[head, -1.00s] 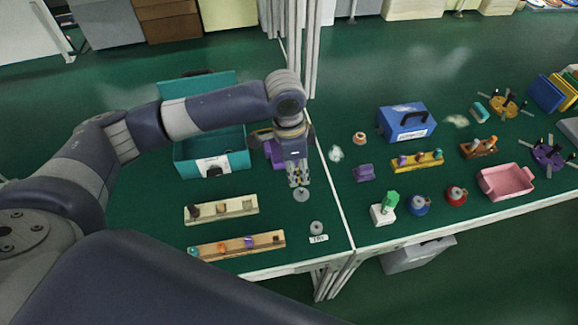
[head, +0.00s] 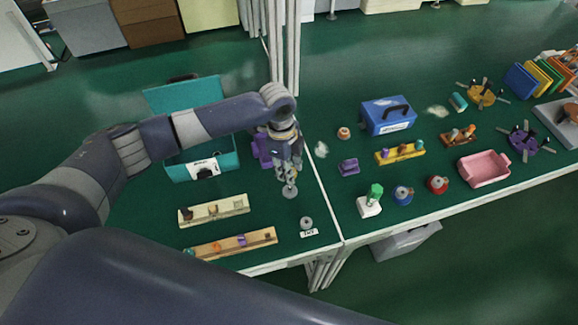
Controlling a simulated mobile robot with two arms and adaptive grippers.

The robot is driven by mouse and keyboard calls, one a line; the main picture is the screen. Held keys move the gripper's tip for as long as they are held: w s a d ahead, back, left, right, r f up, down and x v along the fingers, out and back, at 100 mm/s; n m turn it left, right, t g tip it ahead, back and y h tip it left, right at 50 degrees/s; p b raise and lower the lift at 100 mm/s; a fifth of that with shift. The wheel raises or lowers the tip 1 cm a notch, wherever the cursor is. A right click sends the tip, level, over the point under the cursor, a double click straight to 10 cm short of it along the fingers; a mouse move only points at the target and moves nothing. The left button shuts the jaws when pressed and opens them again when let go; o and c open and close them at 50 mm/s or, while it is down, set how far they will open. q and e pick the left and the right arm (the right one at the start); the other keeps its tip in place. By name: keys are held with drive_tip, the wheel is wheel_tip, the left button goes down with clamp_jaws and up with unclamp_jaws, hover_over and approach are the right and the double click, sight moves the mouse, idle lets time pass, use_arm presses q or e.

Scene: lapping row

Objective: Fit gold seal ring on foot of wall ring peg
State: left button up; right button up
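My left gripper (head: 288,178) points down at the right part of the near table, directly above a small grey round base (head: 290,193). Its fingers hide whatever stands on that base, and I cannot tell whether they are open or shut. A second small grey round piece (head: 306,223) stands in front of it, beside a white label (head: 309,233). I cannot make out which of these is the wall ring peg. No gold seal ring is clearly visible; it may be hidden or too small to tell. My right gripper is not in view.
A cream rack (head: 190,219) and a wooden rack (head: 212,250) with small parts lie left of the gripper. A teal case (head: 186,174) stands behind. The right table holds a blue box (head: 388,118), a pink tray (head: 484,168) and a green-topped piece (head: 373,197).

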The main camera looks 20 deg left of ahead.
sight(289, 187)
use_arm(q)
drive_tip(key=shift+f+b, duration=1.35)
drive_tip(key=shift+f, duration=1.6)
drive_tip(key=shift+r, duration=0.1)
drive_tip(key=shift+p, duration=0.3)
drive_tip(key=shift+p, duration=0.45)
drive_tip(key=shift+f+b, duration=0.95)
drive_tip(key=shift+f, duration=0.75)
